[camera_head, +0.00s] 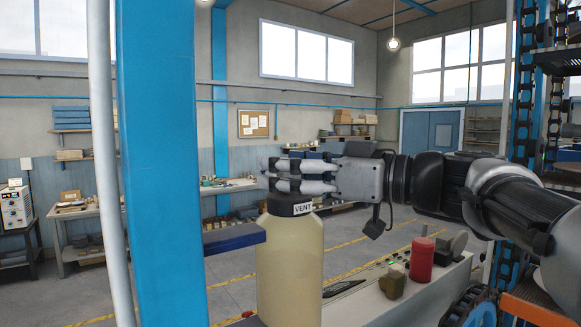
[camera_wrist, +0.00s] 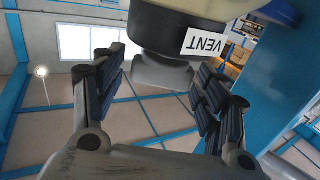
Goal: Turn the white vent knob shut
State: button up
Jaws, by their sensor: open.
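A cream, bottle-shaped tank (camera_head: 290,265) stands in front in the head view. Its dark cap (camera_head: 283,208) bears a VENT label. In the wrist view the cap (camera_wrist: 165,38) appears upside down, with a pale grey knob (camera_wrist: 160,73) on its top. I take this for the white vent knob, in shade. My gripper (camera_head: 278,172) reaches in level from the right, just above the cap. In the wrist view my gripper (camera_wrist: 160,78) is open, with one finger on each side of the knob and gaps visible. In the head view the fingers largely hide the knob.
A blue post (camera_head: 160,160) and a pale pipe (camera_head: 105,150) stand left of the tank. A blue ledge (camera_head: 232,240) lies beside it. A red cylinder (camera_head: 422,260) and a bench with small parts are at the right. Workbenches line the far wall.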

jog(key=shift+c, duration=0.2)
jog(key=c, duration=1)
jog(key=shift+c, duration=0.2)
